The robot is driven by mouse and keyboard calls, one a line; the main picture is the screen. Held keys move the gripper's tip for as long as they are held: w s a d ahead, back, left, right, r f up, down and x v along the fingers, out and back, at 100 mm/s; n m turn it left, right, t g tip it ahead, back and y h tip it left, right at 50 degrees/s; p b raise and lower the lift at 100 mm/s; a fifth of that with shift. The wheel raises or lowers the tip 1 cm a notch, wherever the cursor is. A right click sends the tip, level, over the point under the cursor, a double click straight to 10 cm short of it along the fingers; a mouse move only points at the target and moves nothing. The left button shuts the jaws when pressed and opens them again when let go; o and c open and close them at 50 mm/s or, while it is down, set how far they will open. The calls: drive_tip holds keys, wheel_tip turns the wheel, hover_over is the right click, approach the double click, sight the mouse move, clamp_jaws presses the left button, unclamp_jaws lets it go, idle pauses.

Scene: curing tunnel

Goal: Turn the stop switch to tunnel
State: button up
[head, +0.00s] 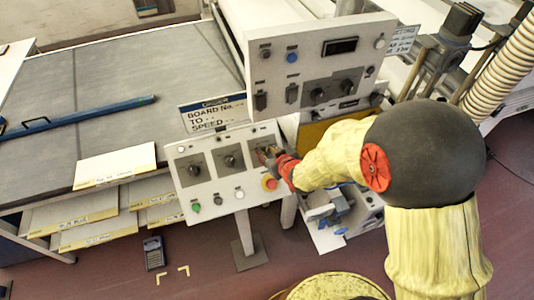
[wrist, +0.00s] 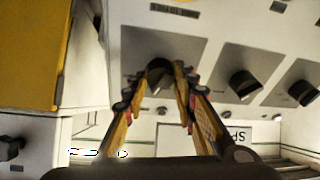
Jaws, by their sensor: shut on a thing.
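The lower sloped control panel (head: 205,165) carries a row of three black rotary switches on grey plates, with buttons below. My gripper (head: 266,155) reaches in from the right at the rightmost switch of that row. In the wrist view, my gripper (wrist: 158,84) has its two fingers on either side of the black switch knob (wrist: 160,70) and is shut on it. The fingers partly hide the knob, so I cannot read where it points. The plate markings are too small or blurred to read, including any stop or tunnel label. The other two switches (wrist: 243,84) stand free.

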idle(0.5)
drive_tip(key=o, duration=1.1)
drive_tip(key=v, duration=1.2)
